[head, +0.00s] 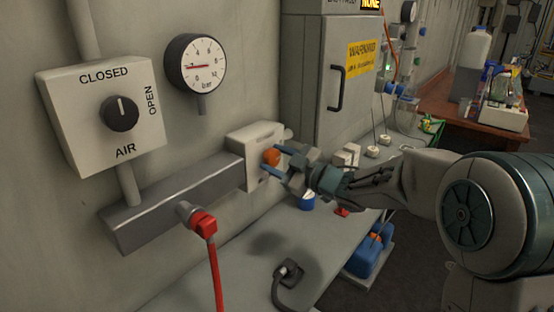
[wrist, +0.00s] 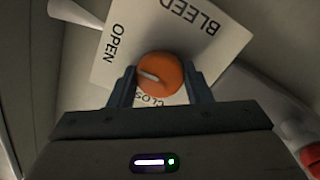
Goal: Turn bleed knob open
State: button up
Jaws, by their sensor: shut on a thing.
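The bleed knob is an orange round knob (head: 271,157) on a pale box (head: 245,150) fixed to the wall above the bench. In the wrist view the orange knob (wrist: 160,75) sits on a white plate (wrist: 135,35) lettered BLEED, OPEN and CLOSED, the last partly hidden.
An AIR switch box (head: 75,120) and a pressure gauge (head: 193,62) are on the wall at left. A red hose (head: 213,265) hangs from a grey manifold (head: 170,205). A grey cabinet (head: 322,110) stands behind my gripper. A black plug (head: 287,270) lies on the bench (head: 240,285).

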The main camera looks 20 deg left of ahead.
jog(key=shift+f, duration=0.1)
jog(key=o, duration=1)
jog(key=shift+d, duration=0.15)
jog(key=b+v, duration=0.1)
jog(key=v, duration=1.2)
jog(key=shift+s+d, duration=0.2)
jog(key=shift+d, duration=0.15)
